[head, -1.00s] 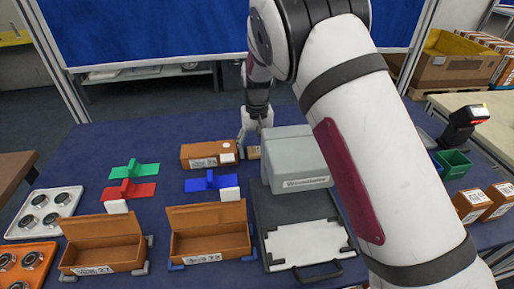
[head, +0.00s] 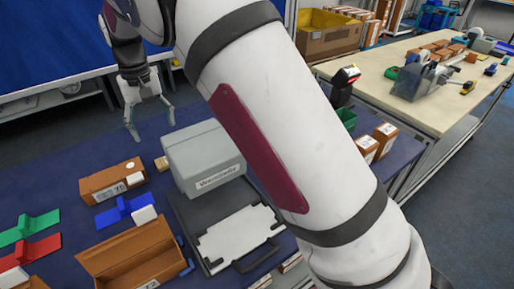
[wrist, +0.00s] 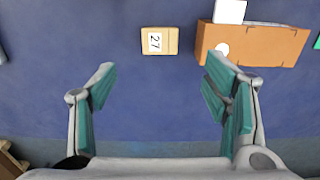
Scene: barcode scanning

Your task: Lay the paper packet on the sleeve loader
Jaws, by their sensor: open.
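A small tan packet with a white label reading 27 lies flat on the blue table, ahead of my fingers in the wrist view (wrist: 159,41). It looks like the paper packet, and it shows beside the grey machine in the head view (head: 162,163). My gripper (head: 152,129) is open and empty above the far part of the table; its spread teal-padded fingers also show in the wrist view (wrist: 158,80). I cannot tell for sure which thing is the sleeve loader. A grey lidded machine (head: 204,158) with a dark base and a white plate (head: 240,238) stands right of the packet.
A brown carton (head: 112,181) stands close to the packet. Blue (head: 122,212), green (head: 30,228) and red (head: 35,252) fixtures and an open brown box (head: 130,255) are nearer. A scanner (head: 345,85) and a green bin (head: 347,118) stand right.

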